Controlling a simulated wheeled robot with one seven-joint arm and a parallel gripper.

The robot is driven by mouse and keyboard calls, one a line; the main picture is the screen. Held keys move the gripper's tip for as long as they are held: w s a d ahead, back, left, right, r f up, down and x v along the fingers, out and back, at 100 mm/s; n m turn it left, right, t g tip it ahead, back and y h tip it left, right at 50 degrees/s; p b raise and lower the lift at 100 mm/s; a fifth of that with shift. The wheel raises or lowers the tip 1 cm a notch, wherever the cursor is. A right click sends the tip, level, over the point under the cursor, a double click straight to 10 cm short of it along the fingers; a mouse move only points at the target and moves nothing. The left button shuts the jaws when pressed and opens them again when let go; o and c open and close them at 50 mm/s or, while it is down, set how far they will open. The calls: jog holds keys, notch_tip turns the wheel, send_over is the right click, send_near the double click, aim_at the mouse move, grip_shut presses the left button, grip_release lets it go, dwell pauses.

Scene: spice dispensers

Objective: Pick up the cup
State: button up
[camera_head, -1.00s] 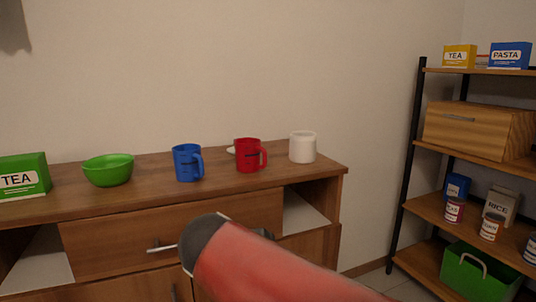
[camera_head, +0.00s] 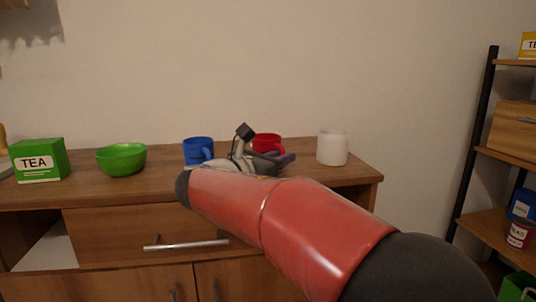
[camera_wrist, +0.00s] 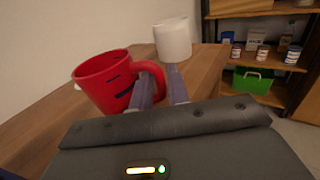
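A red mug (camera_wrist: 105,82) stands on the wooden cabinet top, its handle toward my gripper. In the head view the red mug (camera_head: 267,141) is partly hidden behind my gripper (camera_head: 282,158). In the wrist view the two fingers of my gripper (camera_wrist: 160,82) are apart, with the mug's handle (camera_wrist: 155,72) at the gap between them. Whether a finger touches the handle I cannot tell. A white cup (camera_head: 332,147) stands to the right; it also shows beyond the fingers in the wrist view (camera_wrist: 172,40). A blue mug (camera_head: 198,150) stands to the left.
A green bowl (camera_head: 121,158) and a green tea box (camera_head: 38,160) stand at the left of the cabinet top (camera_head: 85,190). A shelf rack (camera_head: 485,150) with boxes and cans is at the right. The wall is close behind the mugs.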

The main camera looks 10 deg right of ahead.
jog(key=shift+x, duration=1.35)
grip_shut()
jog(key=shift+r, duration=0.15)
notch_tip(320, 180, up, 20)
jog(key=p, duration=0.4)
jog(key=shift+f+p, duration=0.2)
jog(key=shift+p, duration=0.15)
